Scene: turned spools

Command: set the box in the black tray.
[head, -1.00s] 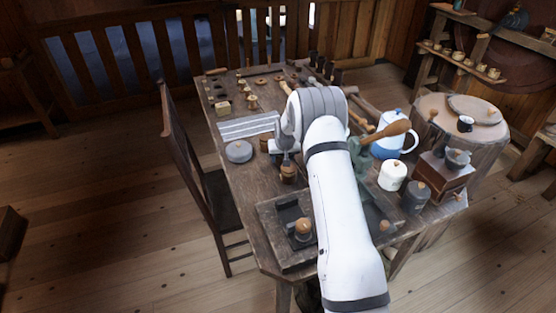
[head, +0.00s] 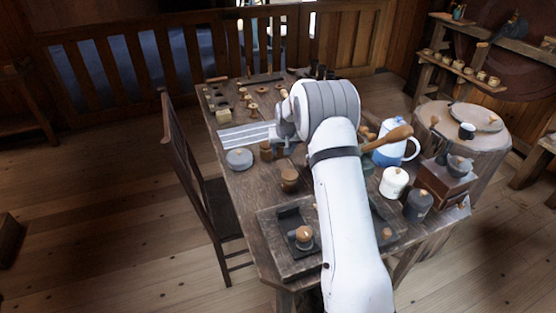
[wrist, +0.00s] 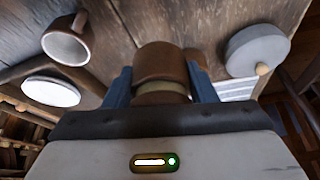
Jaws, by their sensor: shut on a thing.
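A round brown turned box with a pale band (wrist: 160,62) is between the two blue fingers of my gripper (wrist: 161,84) in the wrist view. The fingers are shut on its sides. In the head view my white arm hides most of the gripper. A dark tray (head: 283,268) lies at the table's near edge, partly behind my arm. Whether the held box touches the table is unclear.
A grey round lidded piece (head: 239,158) and a striped cloth (head: 240,136) lie left of the gripper. A brown lidded pot (head: 289,180) stands between gripper and tray. A blue-white pot (head: 388,150), white canister (head: 394,182) and grinder (head: 445,185) stand right.

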